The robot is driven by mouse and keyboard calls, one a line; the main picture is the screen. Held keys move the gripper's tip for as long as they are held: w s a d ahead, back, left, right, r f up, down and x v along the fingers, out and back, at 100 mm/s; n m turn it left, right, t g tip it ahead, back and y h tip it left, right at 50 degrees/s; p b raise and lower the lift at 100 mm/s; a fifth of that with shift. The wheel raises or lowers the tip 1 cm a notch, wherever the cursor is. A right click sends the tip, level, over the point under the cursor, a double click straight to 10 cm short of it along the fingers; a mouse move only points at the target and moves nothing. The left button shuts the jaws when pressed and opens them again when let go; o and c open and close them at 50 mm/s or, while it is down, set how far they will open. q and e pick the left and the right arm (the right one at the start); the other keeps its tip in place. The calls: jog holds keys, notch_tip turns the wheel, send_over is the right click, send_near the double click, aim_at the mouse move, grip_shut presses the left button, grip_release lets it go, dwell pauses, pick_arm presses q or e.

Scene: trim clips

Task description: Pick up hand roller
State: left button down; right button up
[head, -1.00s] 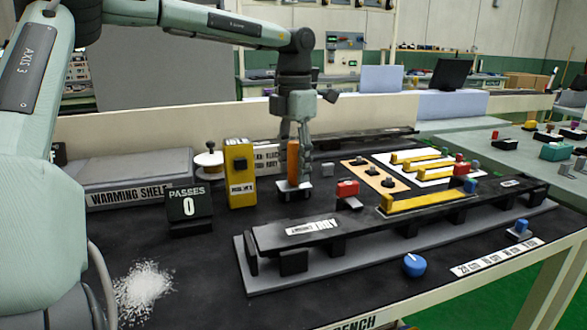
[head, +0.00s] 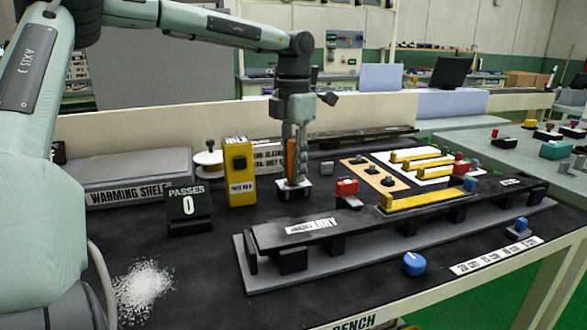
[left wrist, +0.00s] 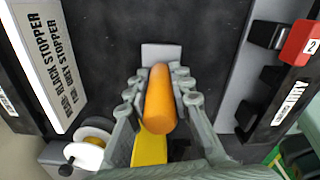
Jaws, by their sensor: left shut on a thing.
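The hand roller's orange handle (head: 291,158) stands upright behind the long black trim rail, and its grey lower part (head: 293,188) is at the bench top. My left gripper (head: 295,155) comes down from above with its fingers around the handle and is shut on it. In the left wrist view the orange handle (left wrist: 159,100) lies between the two fingers, with a pale block (left wrist: 161,54) just beyond its end. Whether the roller touches the bench is hard to tell. My right gripper is not in view.
The black rail (head: 300,232) on its grey base runs in front, with a red block (head: 346,188) and a yellow clip (head: 430,200). A yellow box (head: 240,175) stands left of the roller, with a passes counter (head: 188,206) beside it. White granules (head: 143,288) lie front left.

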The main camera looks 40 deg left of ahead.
aim_at(294, 141)
pick_arm(q)
jog(key=shift+r, duration=0.15)
notch_tip(294, 141, up, 10)
jog(key=shift+f, duration=0.1)
dwell(0.3)
jog(key=c, duration=2)
grip_release()
jog(key=shift+c, duration=0.2)
grip_shut()
